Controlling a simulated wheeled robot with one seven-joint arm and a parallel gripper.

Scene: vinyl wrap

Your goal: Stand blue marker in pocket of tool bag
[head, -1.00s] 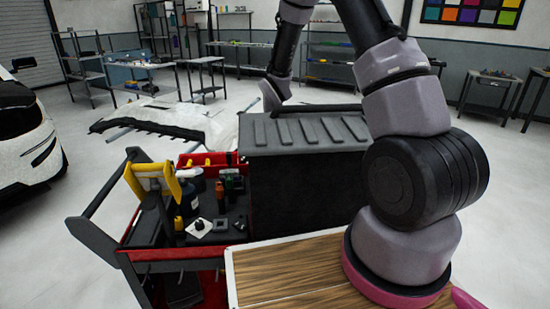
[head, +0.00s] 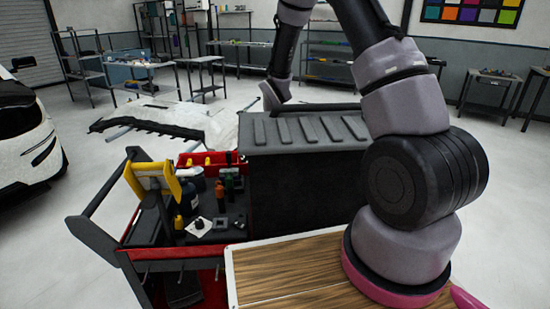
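A large black case with a grey ridged top (head: 300,190) stands in the middle of the head view. It may be the tool bag, but I see no pocket on the side facing me. I cannot make out a blue marker in this view. My arm rises at the right, bends over the top, and its far part comes down behind the case. My gripper is not visible; the far end of the arm is cut off from sight by the case.
A cart with a dark handle (head: 95,240) stands left of the case. Its tray holds a dark blue bottle (head: 188,200), an orange bottle (head: 220,197) and a yellow-framed item (head: 150,180). A white car (head: 30,145) is far left.

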